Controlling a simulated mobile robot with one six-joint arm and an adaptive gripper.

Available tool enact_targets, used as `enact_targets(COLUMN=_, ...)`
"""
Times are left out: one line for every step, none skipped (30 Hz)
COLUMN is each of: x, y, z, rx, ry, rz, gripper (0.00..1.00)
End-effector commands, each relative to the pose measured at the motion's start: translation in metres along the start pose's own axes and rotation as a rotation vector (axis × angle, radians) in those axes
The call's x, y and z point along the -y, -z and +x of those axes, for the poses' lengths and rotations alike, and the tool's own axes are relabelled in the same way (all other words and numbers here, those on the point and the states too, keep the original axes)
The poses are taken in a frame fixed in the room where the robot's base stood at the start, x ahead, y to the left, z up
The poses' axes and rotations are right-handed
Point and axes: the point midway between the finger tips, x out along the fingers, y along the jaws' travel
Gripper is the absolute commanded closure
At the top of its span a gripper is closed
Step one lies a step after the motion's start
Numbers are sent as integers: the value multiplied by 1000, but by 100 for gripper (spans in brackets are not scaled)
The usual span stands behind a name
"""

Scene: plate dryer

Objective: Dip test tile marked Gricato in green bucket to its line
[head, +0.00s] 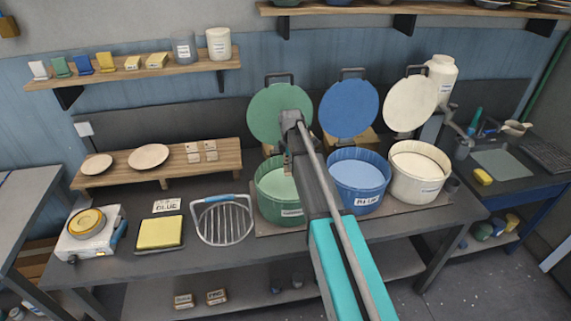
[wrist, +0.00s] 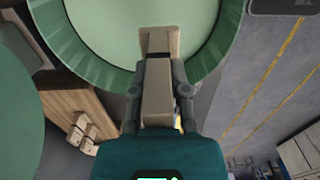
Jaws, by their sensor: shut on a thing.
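The green bucket (head: 266,205) stands on the bench with its round green lid (head: 270,108) raised behind it. Pale green liquid shows inside, also in the wrist view (wrist: 110,22). My gripper (wrist: 158,68) is shut on a small beige tile (wrist: 159,40), its end pointing over the liquid near the bucket's rim. My gripper (head: 288,160) is over the bucket in the head view, mostly hidden by my arm. I cannot tell whether the tile touches the liquid. Its name and line are not readable.
A blue bucket (head: 360,190) and a white bucket (head: 418,175) stand to the right, lids raised. A wire rack (head: 224,220) and a yellow sponge tray (head: 160,233) lie to the left. More small tiles (head: 203,152) stand on a wooden riser (head: 120,175).

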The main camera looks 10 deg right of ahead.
Motion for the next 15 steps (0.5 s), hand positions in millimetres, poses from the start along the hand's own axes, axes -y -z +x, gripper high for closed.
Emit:
enact_targets(x=0, y=0, z=0, rx=0, ry=0, rz=-1, gripper=100)
enact_targets(x=0, y=0, z=0, rx=0, ry=0, rz=-1, gripper=100)
enact_targets(x=0, y=1, z=0, rx=0, ry=0, rz=-1, gripper=100)
enact_targets(x=0, y=1, z=0, rx=0, ry=0, rz=-1, gripper=100)
enact_targets(x=0, y=1, z=0, rx=0, ry=0, rz=-1, gripper=100)
enact_targets(x=0, y=1, z=0, rx=0, ry=0, rz=-1, gripper=100)
enact_targets(x=0, y=1, z=0, rx=0, ry=0, rz=-1, gripper=100)
enact_targets(x=0, y=1, z=0, rx=0, ry=0, rz=-1, gripper=100)
enact_targets(x=0, y=1, z=0, rx=0, ry=0, rz=-2, gripper=100)
enact_targets(x=0, y=1, z=1, rx=0, ry=0, rz=-2, gripper=100)
enact_targets(x=0, y=1, z=1, rx=0, ry=0, rz=-2, gripper=100)
enact_targets(x=0, y=2, z=2, rx=0, ry=0, rz=-2, gripper=100)
enact_targets(x=0, y=2, z=2, rx=0, ry=0, rz=-2, gripper=100)
enact_targets(x=0, y=2, z=3, rx=0, ry=0, rz=-2, gripper=100)
enact_targets(x=0, y=2, z=4, rx=0, ry=0, rz=-2, gripper=100)
